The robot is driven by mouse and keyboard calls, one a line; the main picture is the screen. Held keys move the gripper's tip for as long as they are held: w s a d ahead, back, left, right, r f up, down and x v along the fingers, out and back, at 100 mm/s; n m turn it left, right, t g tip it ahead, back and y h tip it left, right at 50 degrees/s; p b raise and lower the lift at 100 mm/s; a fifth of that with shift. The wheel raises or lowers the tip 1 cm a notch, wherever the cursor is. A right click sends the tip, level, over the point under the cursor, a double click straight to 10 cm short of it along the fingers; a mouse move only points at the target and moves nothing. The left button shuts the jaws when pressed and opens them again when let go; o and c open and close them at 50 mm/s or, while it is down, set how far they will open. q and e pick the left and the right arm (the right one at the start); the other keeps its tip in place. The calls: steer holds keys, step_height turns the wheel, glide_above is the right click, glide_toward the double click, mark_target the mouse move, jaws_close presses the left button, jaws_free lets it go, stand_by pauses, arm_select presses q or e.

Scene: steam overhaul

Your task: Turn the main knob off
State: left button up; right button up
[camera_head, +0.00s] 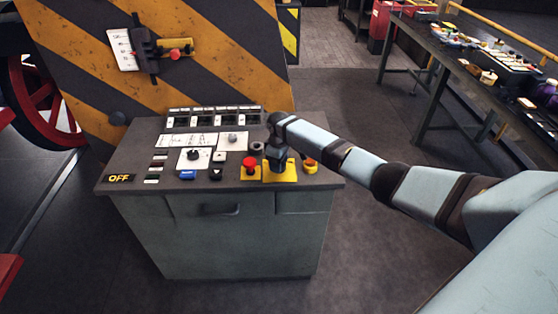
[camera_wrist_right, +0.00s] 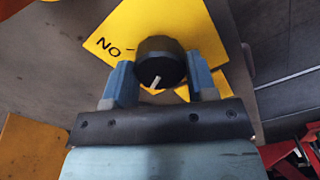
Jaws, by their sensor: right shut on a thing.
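The main knob (camera_wrist_right: 160,62) is a round black knob with a white pointer line, on a yellow plate (camera_wrist_right: 120,30) with lettering that shows upside down or turned in the right wrist view. My right gripper (camera_wrist_right: 162,80) has its two blue-grey fingers on either side of the knob and is shut on it. In the head view my right gripper (camera_head: 277,155) comes down over the yellow plate (camera_head: 285,176) near the console's front right, hiding the knob. The pointer line points toward the gripper's palm in the wrist view. My left gripper is not in view.
The grey console (camera_head: 222,245) has a red button (camera_head: 249,162) just left of the gripper and an orange-red knob (camera_head: 310,164) just right. An OFF label (camera_head: 119,178) lies at its left corner. A striped panel (camera_head: 215,60) stands behind; a workbench (camera_head: 450,60) stands far right.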

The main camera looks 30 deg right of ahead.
steer(key=shift+n, duration=1.6)
steer(key=o, duration=0.9)
steer(key=shift+o, duration=0.2)
steer(key=shift+r, duration=0.15)
step_height(320, 180, up, 14)
steer(key=b, duration=0.1)
steer(key=shift+f, duration=0.2)
steer(key=shift+f, duration=0.1)
